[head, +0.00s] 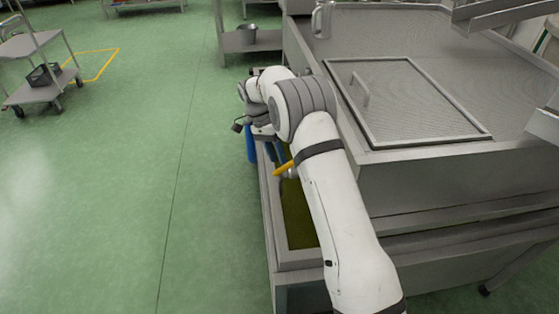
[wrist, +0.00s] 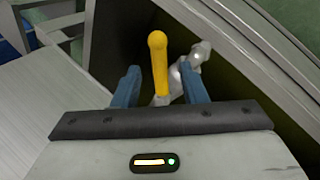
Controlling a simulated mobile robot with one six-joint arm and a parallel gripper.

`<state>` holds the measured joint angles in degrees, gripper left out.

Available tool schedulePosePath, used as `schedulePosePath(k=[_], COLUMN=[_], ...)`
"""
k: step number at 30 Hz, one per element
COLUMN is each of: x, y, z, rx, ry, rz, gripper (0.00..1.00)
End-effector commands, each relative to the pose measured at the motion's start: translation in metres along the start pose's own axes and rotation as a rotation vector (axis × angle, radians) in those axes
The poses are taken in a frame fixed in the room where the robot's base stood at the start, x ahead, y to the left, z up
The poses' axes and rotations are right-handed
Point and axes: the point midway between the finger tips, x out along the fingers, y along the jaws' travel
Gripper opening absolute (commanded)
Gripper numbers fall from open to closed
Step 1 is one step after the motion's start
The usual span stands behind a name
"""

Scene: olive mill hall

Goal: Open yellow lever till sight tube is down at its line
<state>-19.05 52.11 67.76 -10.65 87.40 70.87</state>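The yellow lever (wrist: 158,62) stands between the two blue fingers of my gripper (wrist: 159,70) in the wrist view. The fingers are apart, with a gap visible on each side of the lever. A metal valve fitting (wrist: 193,62) shows beside it. In the head view the yellow lever (head: 284,168) sticks out left of my arm, by the trough edge, with my gripper (head: 275,151) just above it and partly hidden by my arm. I cannot make out the sight tube or its line in either view.
A steel trough (head: 270,225) with dark olive contents runs beneath my arm. A large steel basin with a mesh lid (head: 415,100) stands to the right. A blue upright object (head: 250,145) is by the trough's left side. Green floor at left is clear up to a trolley (head: 40,88).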

Motion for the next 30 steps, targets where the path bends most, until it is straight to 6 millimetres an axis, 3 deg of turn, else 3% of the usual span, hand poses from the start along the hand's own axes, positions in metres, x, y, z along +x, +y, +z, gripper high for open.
schedulePosePath(k=[3, 9, 20, 23, 26, 30], x=[-0.023, -0.047, -0.053, -0.055, -0.062, -0.081], y=[-0.001, -0.001, 0.000, 0.002, 0.014, 0.053], z=[0.000, 0.000, -0.001, -0.002, -0.004, -0.010], rx=[0.000, -0.001, 0.000, -0.003, -0.024, -0.098], ry=[0.001, 0.001, 0.000, 0.000, -0.002, -0.003], rz=[-0.004, -0.002, 0.000, -0.004, -0.024, -0.085], gripper=[0.39, 0.39, 0.39, 0.30, 0.22, 0.11])
